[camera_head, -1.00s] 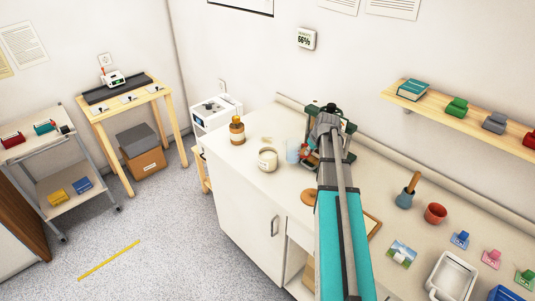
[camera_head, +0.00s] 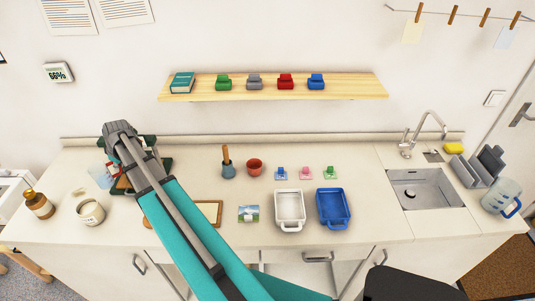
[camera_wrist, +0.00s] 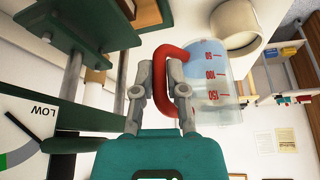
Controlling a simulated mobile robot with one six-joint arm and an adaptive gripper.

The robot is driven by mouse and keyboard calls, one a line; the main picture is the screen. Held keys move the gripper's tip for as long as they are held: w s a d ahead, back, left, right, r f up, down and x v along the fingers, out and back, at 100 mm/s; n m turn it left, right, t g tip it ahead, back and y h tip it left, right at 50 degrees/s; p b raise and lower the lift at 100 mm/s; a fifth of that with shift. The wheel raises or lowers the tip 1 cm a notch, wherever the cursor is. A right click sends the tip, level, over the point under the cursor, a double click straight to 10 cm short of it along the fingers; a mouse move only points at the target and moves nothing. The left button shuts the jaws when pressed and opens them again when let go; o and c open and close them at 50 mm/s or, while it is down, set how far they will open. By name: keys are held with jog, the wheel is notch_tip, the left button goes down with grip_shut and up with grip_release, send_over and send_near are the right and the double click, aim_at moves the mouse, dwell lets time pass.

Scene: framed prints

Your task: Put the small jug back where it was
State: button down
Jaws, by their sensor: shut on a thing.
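The small jug (camera_wrist: 222,98) is clear, with red volume marks, a red handle (camera_wrist: 165,55) and bluish contents. My gripper (camera_wrist: 173,85) is shut on the red handle in the wrist view. In the head view the small jug (camera_head: 99,177) is at the left of the counter, behind the cream jar (camera_head: 90,212). My gripper (camera_head: 115,172) is just right of it there, partly hidden by my arm. I cannot tell whether the jug's base touches the counter. A larger jug (camera_head: 500,197) with a blue handle stands at the far right, beyond the sink.
A dark green frame (camera_wrist: 85,25) is close to my gripper; my arm hides much of it in the head view. A brown bottle (camera_head: 38,204) stands left of the jar.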

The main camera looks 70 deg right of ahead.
notch_tip(320, 180, up, 7)
jog(key=p, duration=0.6)
jog(key=shift+r, duration=0.15)
jog(key=shift+s, duration=0.1)
